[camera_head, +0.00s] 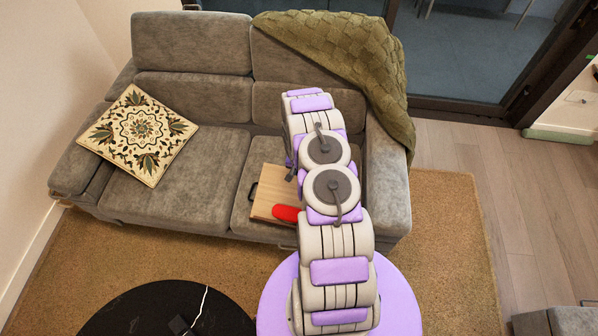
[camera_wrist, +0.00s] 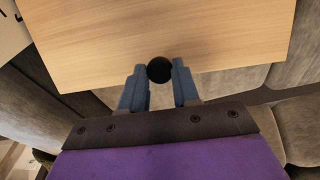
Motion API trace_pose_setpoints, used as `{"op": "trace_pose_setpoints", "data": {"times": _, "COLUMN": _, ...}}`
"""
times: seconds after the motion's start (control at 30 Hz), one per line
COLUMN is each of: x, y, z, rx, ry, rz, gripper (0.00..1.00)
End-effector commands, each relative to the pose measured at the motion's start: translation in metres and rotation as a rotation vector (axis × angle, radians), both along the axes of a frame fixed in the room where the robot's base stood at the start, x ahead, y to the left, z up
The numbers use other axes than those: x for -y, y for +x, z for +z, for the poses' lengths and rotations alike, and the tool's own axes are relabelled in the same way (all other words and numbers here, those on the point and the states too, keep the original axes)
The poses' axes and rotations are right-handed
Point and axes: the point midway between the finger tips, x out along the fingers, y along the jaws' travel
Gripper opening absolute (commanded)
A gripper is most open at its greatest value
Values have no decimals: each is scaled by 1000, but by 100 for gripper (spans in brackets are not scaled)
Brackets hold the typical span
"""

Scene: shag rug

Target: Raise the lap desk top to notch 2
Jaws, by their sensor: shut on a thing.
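The lap desk's light wooden top (camera_head: 268,188) rests on the sofa's right seat, partly hidden behind my arm. It also fills the upper part of the wrist view (camera_wrist: 150,30). A round black knob (camera_wrist: 159,69) shows at the near edge of the top. My gripper (camera_wrist: 159,78) is shut on this knob, with one blue-grey finger on each side. The head view does not show my gripper clearly, as my arm covers it. The notches and the underside of the top are hidden, so I cannot tell the top's height.
A red object (camera_head: 287,213) lies at the desk's front edge. A black handle (camera_head: 252,191) shows on its left side. The grey sofa (camera_head: 190,48) carries a patterned cushion (camera_head: 138,134) and a green throw (camera_head: 345,48). A black round table (camera_head: 150,310) stands at front left.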

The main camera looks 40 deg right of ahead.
Motion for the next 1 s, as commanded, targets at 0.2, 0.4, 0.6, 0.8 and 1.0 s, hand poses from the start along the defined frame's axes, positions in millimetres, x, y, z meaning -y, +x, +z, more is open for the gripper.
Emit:
{"op": "trace_pose_setpoints", "data": {"times": 0.2, "x": -13, "y": -8, "z": 20, "rx": -4, "ry": -4, "rz": 0, "gripper": 0}}
{"op": "trace_pose_setpoints", "data": {"times": 0.4, "x": -21, "y": -14, "z": 29, "rx": -7, "ry": -1, "rz": 0, "gripper": 0}}
{"op": "trace_pose_setpoints", "data": {"times": 0.6, "x": -27, "y": -20, "z": 36, "rx": -10, "ry": 3, "rz": -1, "gripper": 0}}
{"op": "trace_pose_setpoints", "data": {"times": 0.8, "x": -30, "y": -22, "z": 41, "rx": -9, "ry": 3, "rz": -3, "gripper": 0}}
{"op": "trace_pose_setpoints", "data": {"times": 1.0, "x": -31, "y": -23, "z": 42, "rx": -8, "ry": 2, "rz": -3, "gripper": 0}}
